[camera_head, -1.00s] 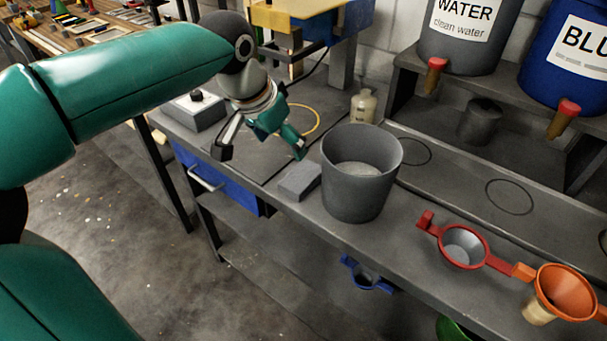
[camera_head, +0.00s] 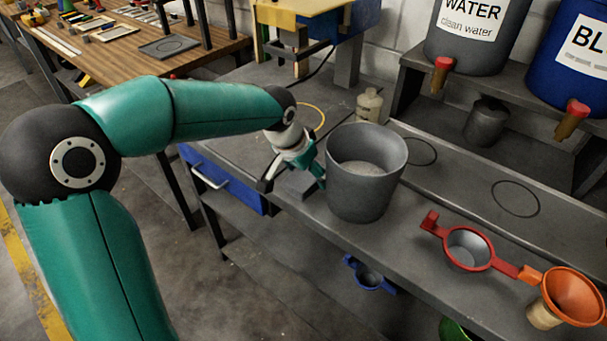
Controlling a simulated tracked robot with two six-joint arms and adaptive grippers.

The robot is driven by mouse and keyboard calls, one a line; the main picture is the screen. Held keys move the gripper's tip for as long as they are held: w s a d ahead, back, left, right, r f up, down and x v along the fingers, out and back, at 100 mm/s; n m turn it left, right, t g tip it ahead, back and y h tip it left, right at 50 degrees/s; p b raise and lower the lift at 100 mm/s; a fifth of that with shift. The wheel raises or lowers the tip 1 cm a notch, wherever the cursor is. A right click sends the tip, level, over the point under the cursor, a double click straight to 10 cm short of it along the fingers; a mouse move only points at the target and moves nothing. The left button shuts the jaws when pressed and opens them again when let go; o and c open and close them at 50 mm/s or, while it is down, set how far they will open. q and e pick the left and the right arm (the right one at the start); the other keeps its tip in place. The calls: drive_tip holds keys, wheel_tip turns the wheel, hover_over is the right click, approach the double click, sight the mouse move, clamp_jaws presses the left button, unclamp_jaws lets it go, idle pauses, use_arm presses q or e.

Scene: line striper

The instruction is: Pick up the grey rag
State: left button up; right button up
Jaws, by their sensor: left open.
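The grey rag (camera_head: 296,187) looks like a small folded grey block. It lies on the grey bench top, just left of the dark grey bucket (camera_head: 355,196). My left gripper (camera_head: 292,178) is open and reaches down over the rag, with a dark finger to its left and a green finger to its right, near the bucket's wall. The gripper hides part of the rag. I cannot tell whether the fingers touch it. My right gripper is not in view.
The bucket holds pale grey contents. A red ring holder (camera_head: 468,248) and an orange funnel (camera_head: 570,296) are at the front right. Water (camera_head: 470,40) and blue (camera_head: 575,65) tanks stand on a raised shelf.

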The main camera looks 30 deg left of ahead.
sight(309, 173)
use_arm(q)
drive_tip(key=shift+f, duration=0.1)
drive_tip(key=c, duration=0.8)
drive_tip(key=shift+r, duration=0.65)
drive_tip(key=shift+b+v, duration=0.3)
drive_tip(key=shift+v, duration=0.85)
drive_tip(key=s+b, duration=0.1)
drive_tip(key=s, duration=0.4)
drive_tip(key=s+a+b, duration=0.1)
drive_tip(key=s, duration=0.5)
drive_tip(key=s+b, duration=0.1)
drive_tip(key=s, duration=0.5)
drive_tip(key=shift+a, duration=0.15)
